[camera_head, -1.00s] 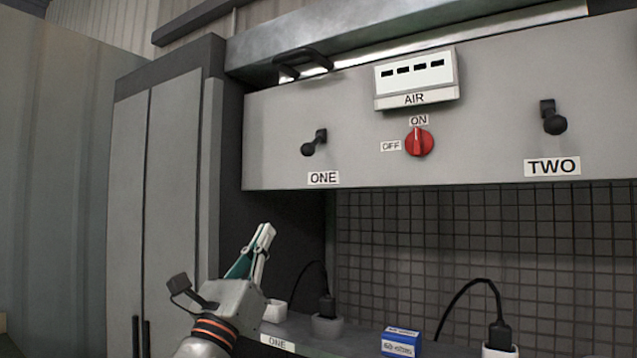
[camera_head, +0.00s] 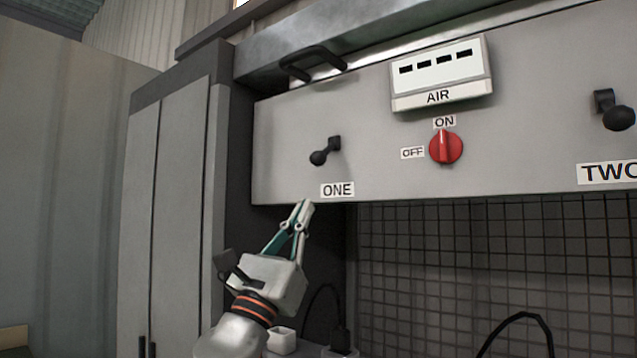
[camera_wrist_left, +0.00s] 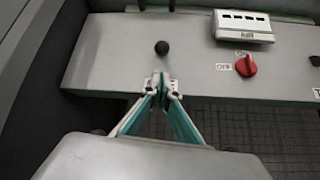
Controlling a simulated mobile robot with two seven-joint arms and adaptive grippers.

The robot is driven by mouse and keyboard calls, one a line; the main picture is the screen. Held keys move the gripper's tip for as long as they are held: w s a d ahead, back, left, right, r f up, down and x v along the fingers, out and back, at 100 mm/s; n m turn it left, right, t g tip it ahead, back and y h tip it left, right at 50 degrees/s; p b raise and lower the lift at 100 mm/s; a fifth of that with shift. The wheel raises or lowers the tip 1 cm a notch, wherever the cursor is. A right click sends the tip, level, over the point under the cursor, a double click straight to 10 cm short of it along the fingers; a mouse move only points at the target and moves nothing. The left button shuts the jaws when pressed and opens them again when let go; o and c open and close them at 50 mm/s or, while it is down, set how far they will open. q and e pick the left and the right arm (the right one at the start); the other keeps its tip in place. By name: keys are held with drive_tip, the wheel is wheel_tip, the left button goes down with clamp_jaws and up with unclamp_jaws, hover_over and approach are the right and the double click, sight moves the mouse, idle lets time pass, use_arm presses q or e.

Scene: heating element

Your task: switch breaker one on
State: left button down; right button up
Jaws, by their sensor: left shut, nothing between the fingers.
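The breaker one lever (camera_head: 325,150) is a black knob on a short arm, on the grey panel (camera_head: 285,120) above the ONE label (camera_head: 338,189). Its knob points down and to the left. In the left wrist view the black knob (camera_wrist_left: 162,47) shows just beyond my fingertips. My left gripper (camera_head: 305,205) is shut and empty, pointing up at the panel's lower edge, below and left of the lever and apart from it. It also shows in the left wrist view (camera_wrist_left: 161,80), where the fingertips cover part of the label. My right gripper is not in view.
Right of the lever are a red OFF/ON knob (camera_head: 446,147), the AIR display (camera_head: 440,75) and the breaker two lever (camera_head: 614,110). A black handle (camera_head: 313,63) sits above the panel. A tall grey cabinet (camera_head: 170,200) stands at the left. A dark grid wall (camera_head: 450,260) lies below.

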sight(324, 155)
use_arm(q)
drive_tip(key=shift+p+x, duration=0.45)
drive_tip(key=shift+x, duration=4.55)
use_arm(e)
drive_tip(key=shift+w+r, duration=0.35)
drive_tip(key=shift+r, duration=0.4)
use_arm(q)
drive_tip(key=shift+s, duration=0.1)
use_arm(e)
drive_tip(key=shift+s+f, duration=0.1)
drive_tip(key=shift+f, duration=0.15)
